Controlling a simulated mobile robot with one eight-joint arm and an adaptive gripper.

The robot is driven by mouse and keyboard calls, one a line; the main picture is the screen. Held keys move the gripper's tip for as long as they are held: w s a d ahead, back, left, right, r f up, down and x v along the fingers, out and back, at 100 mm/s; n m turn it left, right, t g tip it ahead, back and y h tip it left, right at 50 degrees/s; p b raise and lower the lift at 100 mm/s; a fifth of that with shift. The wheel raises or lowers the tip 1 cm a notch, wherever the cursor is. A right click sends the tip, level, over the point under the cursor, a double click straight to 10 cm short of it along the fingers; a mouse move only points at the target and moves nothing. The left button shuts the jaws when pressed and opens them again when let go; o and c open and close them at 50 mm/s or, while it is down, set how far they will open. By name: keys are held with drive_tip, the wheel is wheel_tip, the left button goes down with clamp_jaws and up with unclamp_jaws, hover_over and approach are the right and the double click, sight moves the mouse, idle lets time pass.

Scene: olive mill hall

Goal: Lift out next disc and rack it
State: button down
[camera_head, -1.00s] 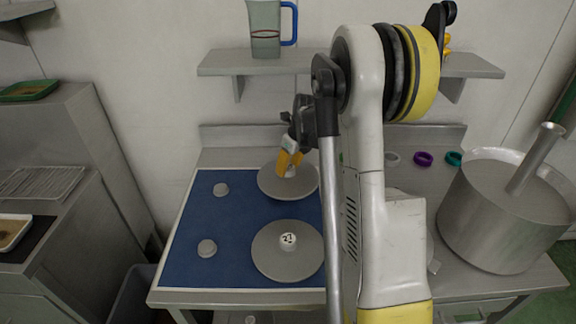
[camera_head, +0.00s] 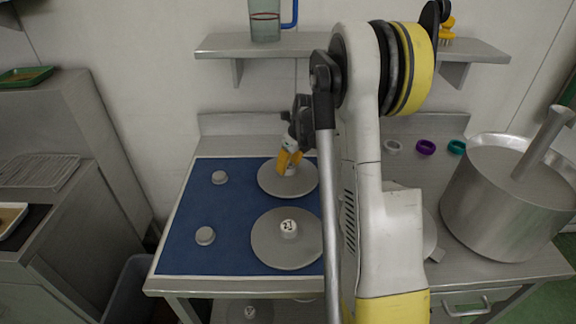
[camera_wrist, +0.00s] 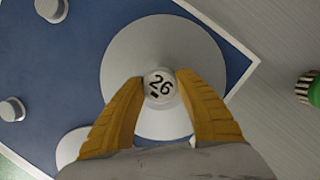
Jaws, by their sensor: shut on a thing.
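My gripper (camera_head: 290,162), with yellow fingers, is shut on the white knob of a round grey disc (camera_head: 269,184) over the back right of the blue mat (camera_head: 215,212). In the wrist view the knob (camera_wrist: 159,85) reads 26 and sits between both fingertips, with the grey disc (camera_wrist: 130,60) flat below. I cannot tell whether this disc touches the mat. A second grey disc (camera_head: 270,248) with a numbered white knob lies in front of it. Two short grey pegs (camera_head: 219,177) (camera_head: 205,236) stand on the mat's left side.
A big metal pot (camera_head: 490,210) stands on the right of the table. A wall shelf (camera_head: 260,45) holds a jug (camera_head: 264,22). My arm hides the table's middle.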

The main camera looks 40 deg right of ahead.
sight(296, 176)
drive_tip(key=shift+f+b, duration=0.35)
drive_tip(key=shift+f, duration=0.15)
drive_tip(key=c, duration=0.8)
unclamp_jaws()
drive_tip(key=shift+r, duration=0.1)
drive_tip(key=v, duration=1.2)
